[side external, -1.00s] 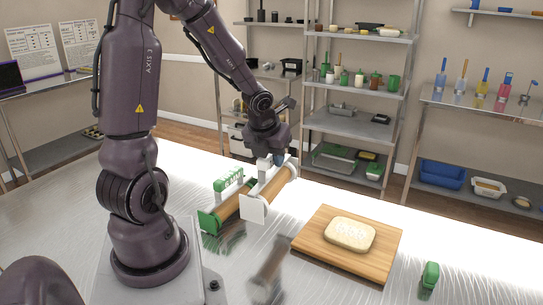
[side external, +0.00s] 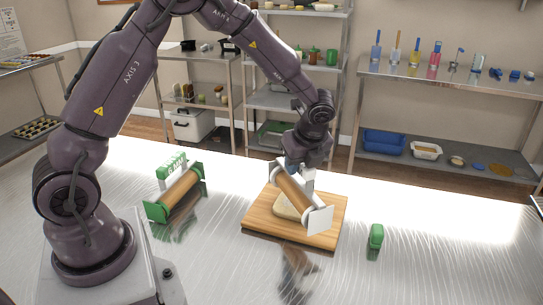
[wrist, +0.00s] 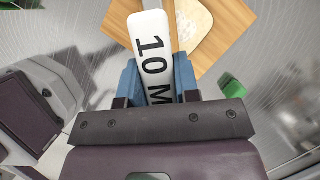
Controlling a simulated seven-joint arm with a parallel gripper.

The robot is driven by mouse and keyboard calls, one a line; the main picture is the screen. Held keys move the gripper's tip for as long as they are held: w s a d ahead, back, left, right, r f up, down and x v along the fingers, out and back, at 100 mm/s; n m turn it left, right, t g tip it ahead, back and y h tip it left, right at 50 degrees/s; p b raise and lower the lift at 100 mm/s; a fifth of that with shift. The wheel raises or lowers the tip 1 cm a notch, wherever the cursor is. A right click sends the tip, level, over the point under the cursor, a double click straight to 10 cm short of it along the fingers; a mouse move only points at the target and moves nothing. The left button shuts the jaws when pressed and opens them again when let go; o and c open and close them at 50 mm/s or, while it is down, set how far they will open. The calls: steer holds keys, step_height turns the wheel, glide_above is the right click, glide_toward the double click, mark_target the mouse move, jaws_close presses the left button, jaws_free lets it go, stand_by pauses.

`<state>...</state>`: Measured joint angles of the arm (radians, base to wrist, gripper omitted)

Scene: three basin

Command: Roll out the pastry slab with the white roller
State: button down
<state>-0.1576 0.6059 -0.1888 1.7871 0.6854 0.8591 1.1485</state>
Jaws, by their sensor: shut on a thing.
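My gripper (side external: 298,167) is shut on the handle of the white roller (side external: 291,190), which has a wooden barrel and white end plates. In the wrist view, the white handle (wrist: 152,40) marked "10 M" sits between the blue fingers of my gripper (wrist: 158,80). The roller is over the wooden board (side external: 262,213), slanting across the pale pastry slab (side external: 285,209). The roller hides part of the slab; I cannot tell if they touch. The slab (wrist: 194,24) and board (wrist: 229,30) also show at the top of the wrist view.
A small green object (side external: 376,236) stands to the right of the board. The table front is clear. Shelves with kitchenware (side external: 440,70) stand behind.

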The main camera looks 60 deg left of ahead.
steer(key=n, duration=0.1)
steer(key=n+g, duration=0.1)
steer(key=shift+w+d+r+n, duration=0.1)
steer(key=shift+w+r+n, duration=0.25)
steer(key=shift+w+n, duration=0.05)
steer(key=n, duration=0.1)
steer(key=r+n+g, duration=0.1)
steer(key=n, duration=0.2)
steer(key=shift+s+a+r+g+h, duration=0.1)
steer(key=shift+a+r+g+h, duration=0.2)
steer(key=shift+a+r+h, duration=0.1)
steer(key=shift+s+r+n+g+h, duration=0.15)
steer(key=shift+s+n+g+h, duration=0.25)
steer(key=shift+n, duration=0.8)
steer(key=shift+f, duration=0.5)
steer(key=f, duration=0.4)
steer(key=shift+w+a+f, duration=0.1)
steer(key=shift+w+a, duration=0.05)
steer(key=shift+a, duration=0.05)
steer(key=w+a, duration=0.5)
steer(key=shift+w, duration=0.15)
steer(key=shift+d, duration=0.1)
